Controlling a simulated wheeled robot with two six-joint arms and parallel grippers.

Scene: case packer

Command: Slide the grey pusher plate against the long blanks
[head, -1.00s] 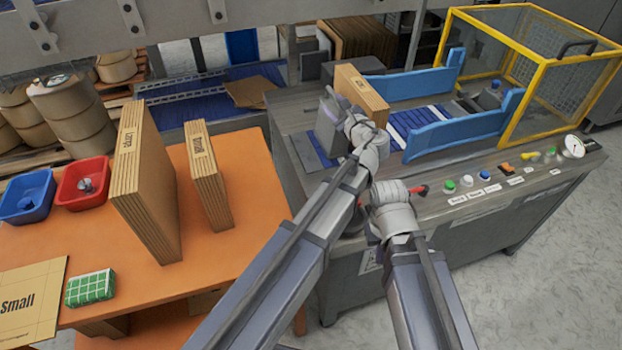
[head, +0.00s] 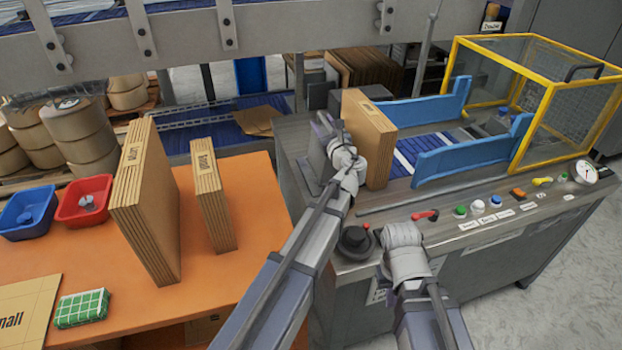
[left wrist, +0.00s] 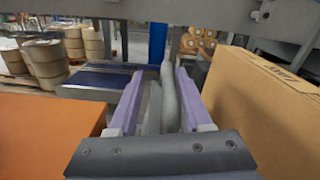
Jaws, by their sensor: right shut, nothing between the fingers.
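The grey pusher plate (head: 316,155) stands upright on the machine bed, just left of the long blanks (head: 372,145), a brown upright stack. I cannot tell whether plate and blanks touch. My left gripper (head: 326,125) is at the plate. In the left wrist view its two purple fingers (left wrist: 155,95) stand apart on either side of a grey upright part (left wrist: 170,95). A gap shows on the left, so a firm hold is not clear. The blanks also show at the right there (left wrist: 255,100). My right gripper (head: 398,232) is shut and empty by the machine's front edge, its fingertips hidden.
Blue guide rails (head: 470,150) and a yellow-framed guard (head: 540,100) lie right of the blanks. A control panel (head: 490,205) with buttons and a red handle (head: 425,215) runs along the front. Two carton stacks stand on the orange table (head: 255,210). A grey beam (head: 290,25) crosses above.

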